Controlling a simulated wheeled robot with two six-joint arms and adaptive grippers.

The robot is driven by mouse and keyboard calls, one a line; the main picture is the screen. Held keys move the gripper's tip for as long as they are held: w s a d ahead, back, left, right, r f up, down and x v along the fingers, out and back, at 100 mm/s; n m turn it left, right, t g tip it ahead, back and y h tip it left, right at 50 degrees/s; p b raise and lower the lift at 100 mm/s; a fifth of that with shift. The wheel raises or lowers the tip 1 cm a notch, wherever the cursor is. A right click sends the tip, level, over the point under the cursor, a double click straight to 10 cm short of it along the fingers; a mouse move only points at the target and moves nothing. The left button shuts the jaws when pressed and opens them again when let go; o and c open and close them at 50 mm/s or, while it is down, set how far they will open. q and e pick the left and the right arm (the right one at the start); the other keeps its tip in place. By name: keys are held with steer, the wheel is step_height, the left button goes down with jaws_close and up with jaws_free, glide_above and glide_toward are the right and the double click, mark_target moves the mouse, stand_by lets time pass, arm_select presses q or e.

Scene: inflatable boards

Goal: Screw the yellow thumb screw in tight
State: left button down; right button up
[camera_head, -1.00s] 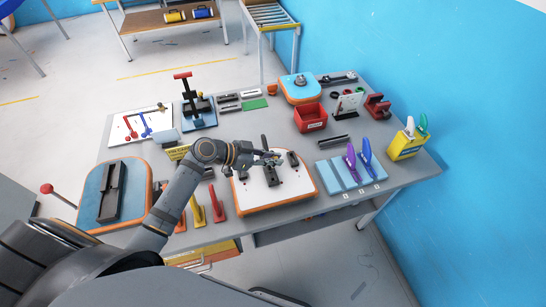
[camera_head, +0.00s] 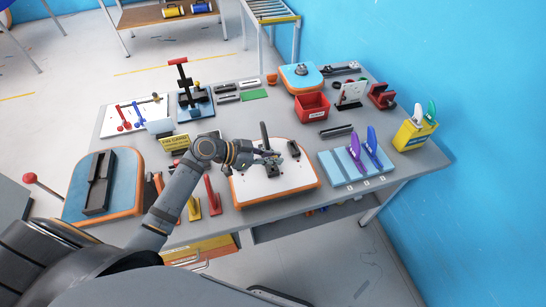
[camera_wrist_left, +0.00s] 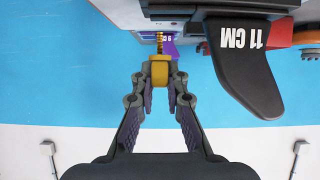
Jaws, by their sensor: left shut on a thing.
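The yellow thumb screw (camera_wrist_left: 159,74) is between the fingertips of my left gripper (camera_wrist_left: 160,86) in the left wrist view. Its brass-coloured threaded shank (camera_wrist_left: 160,43) points away from the fingers toward a dark block; I cannot tell whether its tip is in a hole. A black lever marked "11 CM" (camera_wrist_left: 245,55) sits right of the screw. In the head view my left gripper (camera_head: 268,158) is over the white board with orange edging (camera_head: 250,190), near the dark upright lever (camera_head: 264,134). The screw is too small to make out there. My right gripper is not in view.
Purple and blue upright handles (camera_head: 355,147) stand on a light-blue block right of the board. A red bin (camera_head: 311,107) is behind it. Red and yellow handles (camera_head: 212,196) stand left of the board. A blue board with a dark channel (camera_head: 124,182) lies further left.

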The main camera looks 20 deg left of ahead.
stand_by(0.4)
arm_select(q)
steer(key=shift+b, duration=0.65)
stand_by(0.9)
steer(key=shift+f+b, duration=1.55)
steer(key=shift+b, duration=0.15)
steer(key=c, duration=1.3)
jaws_free()
